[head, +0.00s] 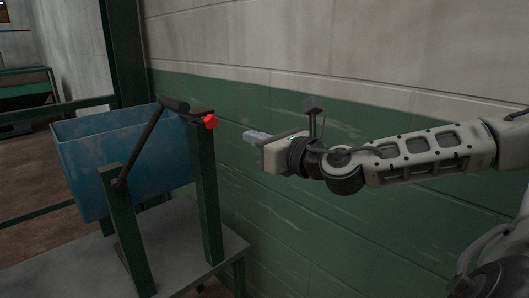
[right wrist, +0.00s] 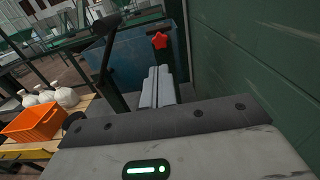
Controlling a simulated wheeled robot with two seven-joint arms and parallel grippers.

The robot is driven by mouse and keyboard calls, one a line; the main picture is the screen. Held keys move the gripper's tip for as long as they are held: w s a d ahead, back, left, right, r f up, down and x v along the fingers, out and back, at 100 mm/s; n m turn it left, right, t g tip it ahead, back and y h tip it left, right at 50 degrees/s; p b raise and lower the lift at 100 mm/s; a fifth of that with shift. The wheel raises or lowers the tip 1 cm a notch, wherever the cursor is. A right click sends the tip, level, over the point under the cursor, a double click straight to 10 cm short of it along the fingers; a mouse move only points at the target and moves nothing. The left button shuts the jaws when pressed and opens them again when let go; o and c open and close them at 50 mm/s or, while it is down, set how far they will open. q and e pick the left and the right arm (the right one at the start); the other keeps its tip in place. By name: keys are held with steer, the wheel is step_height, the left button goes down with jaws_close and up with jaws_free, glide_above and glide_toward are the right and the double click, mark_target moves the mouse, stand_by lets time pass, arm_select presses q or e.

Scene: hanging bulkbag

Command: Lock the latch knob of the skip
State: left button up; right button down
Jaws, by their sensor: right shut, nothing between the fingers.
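The skip is a blue bin (head: 90,165) held in a green frame at the left of the head view; it also shows in the right wrist view (right wrist: 135,55). A red star-shaped latch knob (head: 210,122) sits at the top of the frame's right post. The knob also shows in the right wrist view (right wrist: 159,40), just beyond my fingertips. A dark lever bar (head: 140,143) slants beside it. My right gripper (head: 250,136) is shut and empty, to the right of the knob and apart from it. My left gripper is not in view.
A green and pale wall (head: 330,130) runs behind my right arm. A grey platform (head: 190,265) lies under the skip. In the right wrist view an orange crate (right wrist: 32,124) and white bottles (right wrist: 65,95) stand on a table at the left.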

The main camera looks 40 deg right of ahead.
steer(key=shift+s+d, duration=0.1)
steer(key=shift+s, duration=0.9)
steer(key=s+a+f+m+g+y, duration=0.1)
steer(key=a+f+m+g+y, duration=0.1)
steer(key=a+f+m, duration=0.7)
steer(key=a+f+m+g+y, duration=0.15)
steer(key=a+f+m, duration=0.35)
steer(key=f, duration=0.8)
steer(key=s+a+f+m+g, duration=0.2)
steer(key=s+a+f+m, duration=0.3)
steer(key=m, duration=0.5)
steer(key=s+a+f+m+g+p, duration=0.1)
steer(key=s+a+f+m, duration=0.4)
steer(key=s+f+m, duration=0.4)
steer(key=shift+f+m+g, duration=0.35)
steer(key=shift+f+m, duration=0.25)
steer(key=shift+m, duration=0.1)
